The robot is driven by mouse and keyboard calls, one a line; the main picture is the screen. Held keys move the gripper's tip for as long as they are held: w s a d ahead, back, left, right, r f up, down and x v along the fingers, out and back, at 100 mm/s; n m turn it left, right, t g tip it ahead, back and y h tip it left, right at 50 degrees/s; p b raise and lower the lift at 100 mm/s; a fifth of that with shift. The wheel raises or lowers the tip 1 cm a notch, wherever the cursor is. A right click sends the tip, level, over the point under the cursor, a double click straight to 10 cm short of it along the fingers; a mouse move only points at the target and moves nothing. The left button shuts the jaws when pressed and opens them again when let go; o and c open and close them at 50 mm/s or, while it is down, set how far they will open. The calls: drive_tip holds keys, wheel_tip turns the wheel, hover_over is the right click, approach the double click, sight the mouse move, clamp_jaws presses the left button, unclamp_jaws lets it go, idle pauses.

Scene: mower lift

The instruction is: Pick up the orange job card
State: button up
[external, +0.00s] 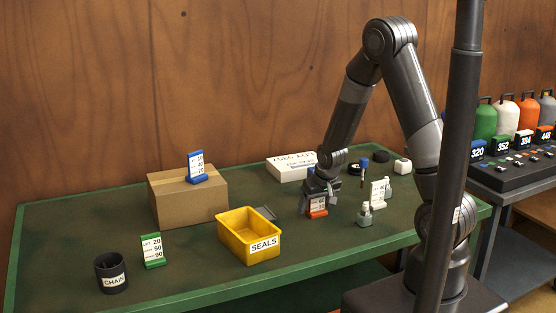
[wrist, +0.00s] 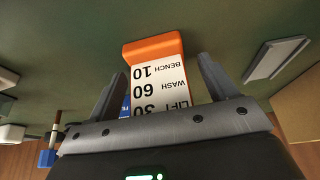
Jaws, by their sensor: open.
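The orange job card (external: 317,208) stands on the green table, in an orange base with a white face of printed words and numbers. In the wrist view the orange job card (wrist: 155,72) appears upside down, with its face between my fingers. My gripper (external: 318,200) is low over the card in the external view. In the wrist view my gripper (wrist: 158,85) is open, one finger on each side of the card, with a visible gap at both sides. The card's upper end is partly hidden by the gripper body.
A yellow SEALS bin (external: 249,236) stands left of my gripper. A cardboard box (external: 188,196) carries a blue card (external: 196,168). A green card (external: 153,251) and a CHAIN cup (external: 111,272) are front left. A white card (external: 379,192) and small parts stand close on the right.

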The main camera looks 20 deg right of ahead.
drive_tip(key=c, duration=1.1)
